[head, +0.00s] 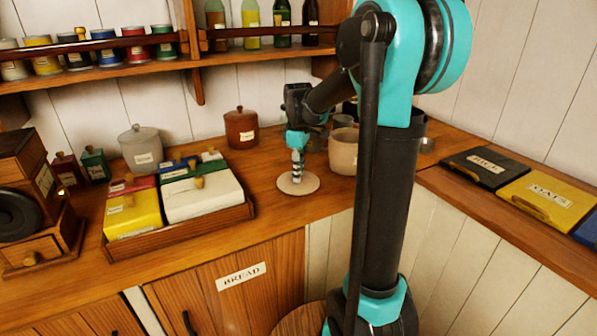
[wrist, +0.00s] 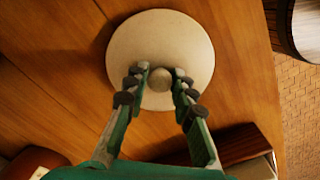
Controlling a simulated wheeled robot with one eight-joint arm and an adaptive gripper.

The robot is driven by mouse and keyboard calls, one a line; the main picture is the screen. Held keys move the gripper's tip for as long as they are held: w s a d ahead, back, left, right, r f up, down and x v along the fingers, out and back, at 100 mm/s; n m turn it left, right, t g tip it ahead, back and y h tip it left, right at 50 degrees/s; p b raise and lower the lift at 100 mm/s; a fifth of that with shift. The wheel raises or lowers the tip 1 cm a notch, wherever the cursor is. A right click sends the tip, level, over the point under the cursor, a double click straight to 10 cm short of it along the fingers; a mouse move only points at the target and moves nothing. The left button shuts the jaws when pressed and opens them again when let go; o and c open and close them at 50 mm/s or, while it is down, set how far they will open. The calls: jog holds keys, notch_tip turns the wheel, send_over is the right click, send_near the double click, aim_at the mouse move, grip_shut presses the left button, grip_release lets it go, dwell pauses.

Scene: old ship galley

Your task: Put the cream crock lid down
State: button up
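The cream crock lid (head: 284,184) is a flat round disc at the counter's front middle. It appears to lie flat on the wood. In the wrist view the lid (wrist: 190,35) shows from above with its round knob between my fingertips. My gripper (head: 297,165) points straight down over the lid, with its fingers close together. In the wrist view my gripper (wrist: 161,72) has a fingertip against each side of the knob and looks shut on it. A cream crock (head: 343,155) stands just right of the lid, with its top open and uncovered.
A wooden tray (head: 180,233) with labelled boxes stands left of the lid. A red-brown canister (head: 240,128) and a grey canister (head: 141,150) stand behind. The counter's front edge runs close before the lid. Bare wood lies between tray and lid.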

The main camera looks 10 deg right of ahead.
jog(key=o, duration=0.3)
jog(key=shift+r, duration=0.1)
notch_tip(320, 180, up, 12)
dwell(0.5)
